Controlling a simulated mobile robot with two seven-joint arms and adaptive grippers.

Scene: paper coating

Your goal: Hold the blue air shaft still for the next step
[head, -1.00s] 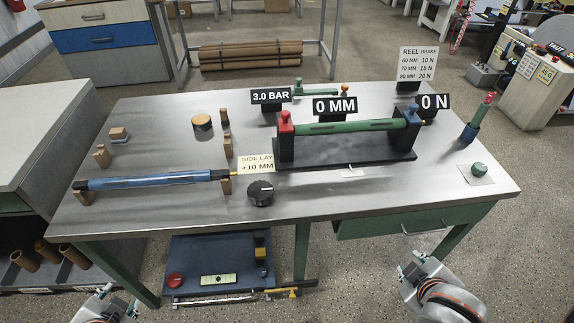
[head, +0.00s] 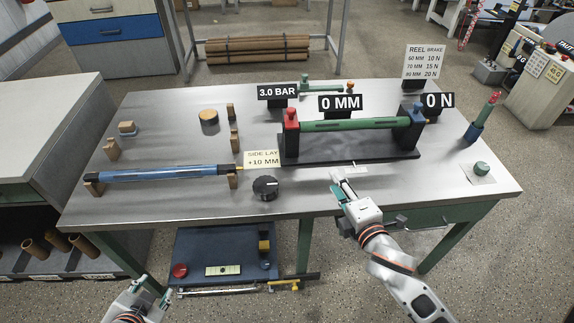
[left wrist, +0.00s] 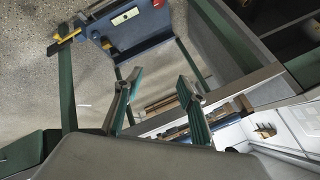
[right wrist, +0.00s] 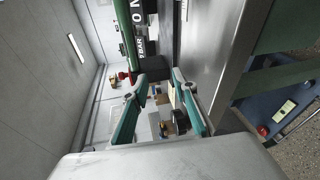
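The blue air shaft (head: 165,173) lies across small wooden blocks at the left front of the steel table in the head view. Its thin tip points right, towards the side lay sign. My left gripper (head: 152,288) is low in front of the table, apart from the shaft; its two fingers stand apart and empty in the left wrist view (left wrist: 158,95). My right gripper (head: 338,181) is over the table's front edge, right of the black knob and well away from the shaft. Its fingers are apart with nothing between them in the right wrist view (right wrist: 157,95).
A green roller (head: 355,124) sits between red and blue posts on a black base. A black knob (head: 265,188) and the side lay sign (head: 262,158) stand right of the shaft. Wooden blocks and a round tan disc (head: 208,116) stand behind it.

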